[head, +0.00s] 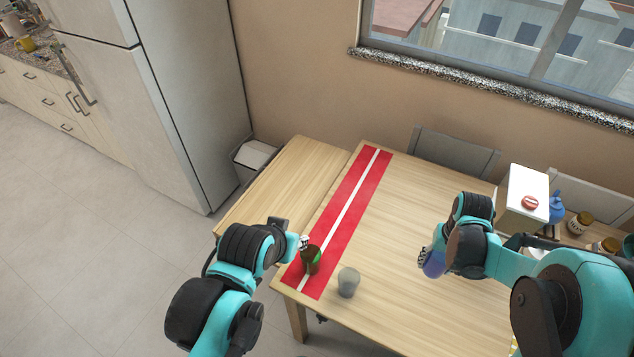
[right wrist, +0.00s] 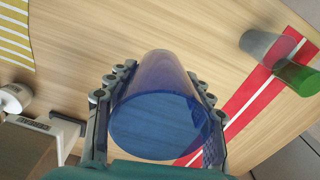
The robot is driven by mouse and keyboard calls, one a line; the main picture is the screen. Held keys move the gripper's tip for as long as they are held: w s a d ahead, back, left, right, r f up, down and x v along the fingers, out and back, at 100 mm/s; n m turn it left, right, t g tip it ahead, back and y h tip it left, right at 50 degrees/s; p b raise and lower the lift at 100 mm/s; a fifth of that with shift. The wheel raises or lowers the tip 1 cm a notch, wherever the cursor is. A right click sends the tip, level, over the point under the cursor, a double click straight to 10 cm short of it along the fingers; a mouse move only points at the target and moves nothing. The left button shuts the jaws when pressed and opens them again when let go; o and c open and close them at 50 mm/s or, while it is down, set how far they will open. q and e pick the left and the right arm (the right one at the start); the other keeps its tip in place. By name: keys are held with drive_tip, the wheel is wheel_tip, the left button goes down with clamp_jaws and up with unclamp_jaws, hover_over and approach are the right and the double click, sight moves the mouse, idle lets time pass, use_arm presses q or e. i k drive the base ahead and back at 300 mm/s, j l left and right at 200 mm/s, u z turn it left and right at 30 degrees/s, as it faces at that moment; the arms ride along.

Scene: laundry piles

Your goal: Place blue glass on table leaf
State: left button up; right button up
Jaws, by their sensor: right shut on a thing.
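My right gripper (head: 426,257) is shut on the blue glass (head: 433,264) and holds it over the right part of the table. In the right wrist view the translucent blue glass (right wrist: 160,105) lies between the two fingers of the right gripper (right wrist: 155,95). The table leaf (head: 285,178) is the bare wooden section at the left, beyond the red runner with a white stripe (head: 345,210). My left gripper (head: 302,242) is beside a dark green glass (head: 311,263) on the runner; its finger opening is too small to tell.
A clear grey glass (head: 348,283) stands on the table right of the runner. A white box (head: 526,190), a blue pitcher (head: 556,208) and jars (head: 579,225) are at the right. The leaf surface is clear. A refrigerator (head: 150,90) stands at the left.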

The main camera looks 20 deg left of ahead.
sight(264, 211)
drive_tip(key=j+u, duration=0.1)
drive_tip(key=u, duration=0.85)
drive_tip(key=j+u, duration=0.2)
drive_tip(key=u, duration=0.3)
drive_tip(key=j+u, duration=0.1)
drive_tip(key=u, duration=0.9)
drive_tip(key=j+u, duration=0.15)
drive_tip(key=u, duration=0.3)
drive_tip(key=i+u, duration=0.1)
drive_tip(key=u, duration=0.4)
drive_tip(key=i+j+z, duration=0.15)
drive_tip(key=i, duration=0.15)
drive_tip(key=i+l+z, duration=0.15)
drive_tip(key=z, duration=0.25)
drive_tip(key=i+z, duration=0.2)
drive_tip(key=z, duration=0.25)
drive_tip(key=i+z, duration=0.15)
drive_tip(key=z, duration=0.25)
drive_tip(key=i+z, duration=0.2)
drive_tip(key=z, duration=0.25)
drive_tip(key=i+z, duration=0.15)
drive_tip(key=z, duration=0.25)
drive_tip(key=i+z, duration=0.15)
drive_tip(key=z, duration=0.2)
drive_tip(key=i+z, duration=0.15)
drive_tip(key=z, duration=0.25)
drive_tip(key=i+j+z, duration=0.15)
drive_tip(key=z, duration=0.2)
